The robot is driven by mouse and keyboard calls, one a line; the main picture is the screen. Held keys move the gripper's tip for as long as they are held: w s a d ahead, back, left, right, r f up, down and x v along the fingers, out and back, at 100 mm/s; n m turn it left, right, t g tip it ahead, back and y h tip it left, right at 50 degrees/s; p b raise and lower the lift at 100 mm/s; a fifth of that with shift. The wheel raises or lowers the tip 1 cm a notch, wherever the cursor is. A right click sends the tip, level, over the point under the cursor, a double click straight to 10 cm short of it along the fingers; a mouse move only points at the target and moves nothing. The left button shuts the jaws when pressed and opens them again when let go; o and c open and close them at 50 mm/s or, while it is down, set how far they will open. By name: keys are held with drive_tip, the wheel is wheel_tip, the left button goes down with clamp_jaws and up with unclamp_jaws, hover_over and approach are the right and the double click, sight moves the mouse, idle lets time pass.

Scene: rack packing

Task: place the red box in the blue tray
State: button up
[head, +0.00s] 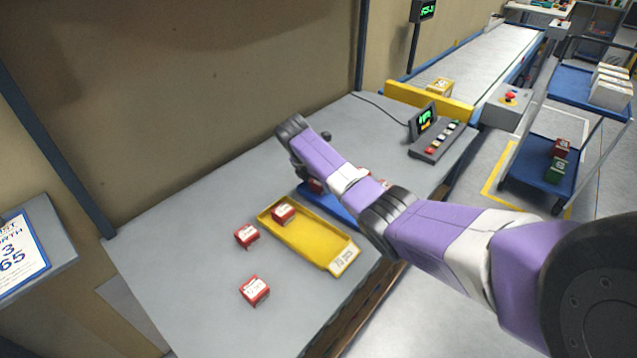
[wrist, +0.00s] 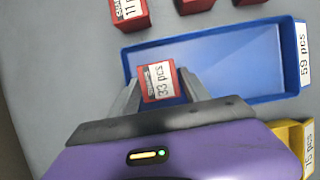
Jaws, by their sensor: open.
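The blue tray (wrist: 215,45) lies below my gripper in the wrist view, with a white "59 pcs" label at its right end. In the head view the blue tray (head: 337,207) is mostly hidden behind my arm. A red box (wrist: 158,82) with a "33 pcs" label is within the left part of the tray's outline, between my fingers; a red box also shows in the tray in the head view (head: 315,186). My gripper (wrist: 157,80) is open, one finger on each side of the box. Contact with the fingers is unclear. In the head view the fingers are hidden.
A yellow tray (head: 300,245) beside the blue one holds a red box (head: 284,213). Two red boxes (head: 247,235) (head: 255,290) stand on the table left of it. In the wrist view, several red boxes (wrist: 130,13) lie beyond the blue tray. A button console (head: 436,140) stands at the right.

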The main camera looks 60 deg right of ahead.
drive_tip(key=v, duration=1.2)
drive_tip(key=shift+a, duration=0.1)
